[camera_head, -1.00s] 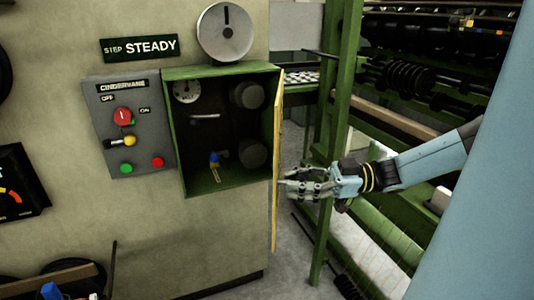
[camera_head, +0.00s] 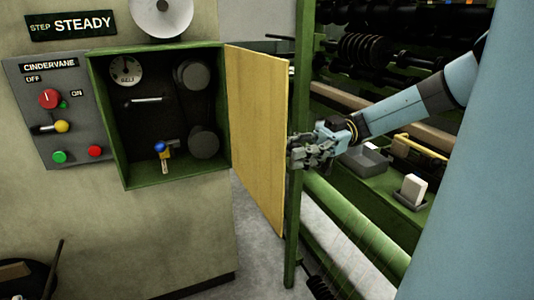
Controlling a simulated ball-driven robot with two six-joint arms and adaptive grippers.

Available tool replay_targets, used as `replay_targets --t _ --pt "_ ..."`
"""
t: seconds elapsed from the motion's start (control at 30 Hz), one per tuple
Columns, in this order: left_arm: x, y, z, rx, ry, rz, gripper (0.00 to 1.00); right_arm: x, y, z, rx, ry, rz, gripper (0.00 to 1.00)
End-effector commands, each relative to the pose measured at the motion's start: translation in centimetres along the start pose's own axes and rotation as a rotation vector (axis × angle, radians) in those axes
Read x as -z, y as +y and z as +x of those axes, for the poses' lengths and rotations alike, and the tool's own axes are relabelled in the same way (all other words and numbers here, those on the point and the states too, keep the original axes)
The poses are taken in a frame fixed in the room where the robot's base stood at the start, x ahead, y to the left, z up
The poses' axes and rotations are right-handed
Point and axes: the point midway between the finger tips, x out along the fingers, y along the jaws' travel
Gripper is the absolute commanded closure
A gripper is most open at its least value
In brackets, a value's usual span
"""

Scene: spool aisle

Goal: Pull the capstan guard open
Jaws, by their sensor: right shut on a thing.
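The capstan guard (camera_head: 258,130) is a yellow panel hinged at the right side of the green-framed box (camera_head: 107,128). It stands swung out from the box, its broad face in view and the dark inside uncovered. Two dark round capstans, one upper (camera_head: 193,75) and one lower (camera_head: 203,142), show inside. My right gripper (camera_head: 299,152) is shut at the guard's free right edge, about halfway up. A handle there is hidden or too small to tell. My left gripper is not in view.
A grey control panel (camera_head: 75,132) with a red knob, a lever and buttons is left of the box. A green post (camera_head: 299,215) stands just behind the guard's free edge. Green rack rails with trays (camera_head: 365,161) lie to the right. Grey floor (camera_head: 228,268) shows below.

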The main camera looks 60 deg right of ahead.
Motion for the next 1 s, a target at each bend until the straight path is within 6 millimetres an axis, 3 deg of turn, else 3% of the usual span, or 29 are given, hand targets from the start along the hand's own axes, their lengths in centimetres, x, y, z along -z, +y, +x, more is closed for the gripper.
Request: replay_targets --t 0.3,0.33,0.53,0.83,1.0 --pt "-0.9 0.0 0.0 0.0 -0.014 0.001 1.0 -0.2 -0.1 0.0 0.003 -0.006 0.002 1.0" --pt "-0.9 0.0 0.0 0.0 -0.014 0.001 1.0 -0.2 -0.1 0.0 0.003 -0.006 0.002 0.73" --pt "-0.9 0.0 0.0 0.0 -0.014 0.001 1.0 -0.1 -0.1 0.0 0.002 -0.004 0.001 0.47" --pt "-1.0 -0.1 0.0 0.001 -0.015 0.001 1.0 -0.1 0.0 -0.2 0.0 -0.003 0.0 0.45" --pt "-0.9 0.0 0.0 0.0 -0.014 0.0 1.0 -0.1 0.0 -2.1 -0.002 -0.005 0.0 0.45"
